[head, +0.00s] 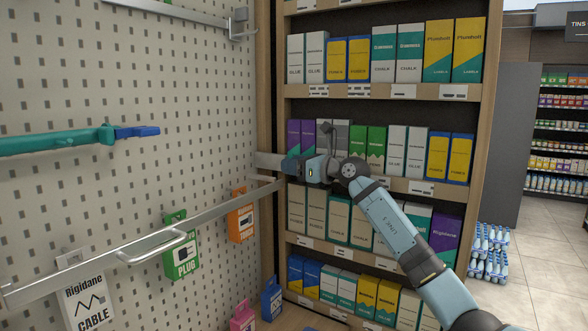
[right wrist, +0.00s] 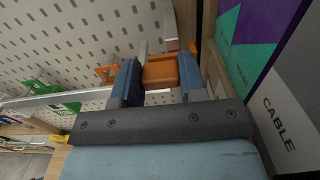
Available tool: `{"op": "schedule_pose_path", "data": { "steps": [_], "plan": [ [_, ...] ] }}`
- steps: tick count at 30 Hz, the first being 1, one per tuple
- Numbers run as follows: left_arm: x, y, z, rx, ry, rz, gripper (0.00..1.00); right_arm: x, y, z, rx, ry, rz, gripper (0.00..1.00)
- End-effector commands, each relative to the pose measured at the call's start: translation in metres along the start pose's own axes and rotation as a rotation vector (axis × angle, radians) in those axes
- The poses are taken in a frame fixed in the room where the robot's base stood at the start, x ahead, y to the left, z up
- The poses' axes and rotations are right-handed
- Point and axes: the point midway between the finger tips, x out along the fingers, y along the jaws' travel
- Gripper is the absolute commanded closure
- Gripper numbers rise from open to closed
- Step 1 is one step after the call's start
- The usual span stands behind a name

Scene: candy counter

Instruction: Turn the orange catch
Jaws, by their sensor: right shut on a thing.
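In the right wrist view the orange catch (right wrist: 160,72) is a small block between the two blue fingers of my right gripper (right wrist: 158,88). The fingers are shut on its sides. A pale metal strip stands just beyond it. In the head view my right gripper (head: 287,166) is at the right end of the metal bar (head: 215,211), by the wooden post. The catch is hidden there. My left gripper is in neither view.
A pegboard (head: 120,70) fills the left, with a teal bar (head: 60,140) ending in blue. A green plug box (head: 183,258) and an orange torch box (head: 241,220) hang near the metal bar. Shelves of boxes (head: 385,90) stand close on the right.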

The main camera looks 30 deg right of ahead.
Motion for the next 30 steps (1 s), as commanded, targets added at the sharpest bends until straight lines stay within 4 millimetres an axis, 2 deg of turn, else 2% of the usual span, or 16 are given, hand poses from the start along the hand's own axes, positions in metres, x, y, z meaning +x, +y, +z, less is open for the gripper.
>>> {"op": "schedule_pose_path", "data": {
  "steps": [5,6,9,20,23,30],
  "plan": [
    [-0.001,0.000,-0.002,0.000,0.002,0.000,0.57,0.000,0.000,0.000,0.002,0.001,0.001,0.85],
    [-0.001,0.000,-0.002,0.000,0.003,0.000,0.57,0.000,0.000,0.000,0.002,0.001,0.001,0.57],
    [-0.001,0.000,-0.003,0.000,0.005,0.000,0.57,0.000,0.000,0.000,0.003,0.001,0.001,0.36],
    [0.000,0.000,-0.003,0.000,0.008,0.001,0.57,-0.006,-0.001,-0.001,0.002,0.001,-0.001,0.36],
    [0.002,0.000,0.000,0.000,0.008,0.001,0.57,-0.019,-0.001,-0.002,0.000,0.001,-0.002,0.36],
    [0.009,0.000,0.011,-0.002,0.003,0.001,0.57,-0.073,-0.001,-0.004,0.000,0.003,-0.003,0.36]
  ]
}}
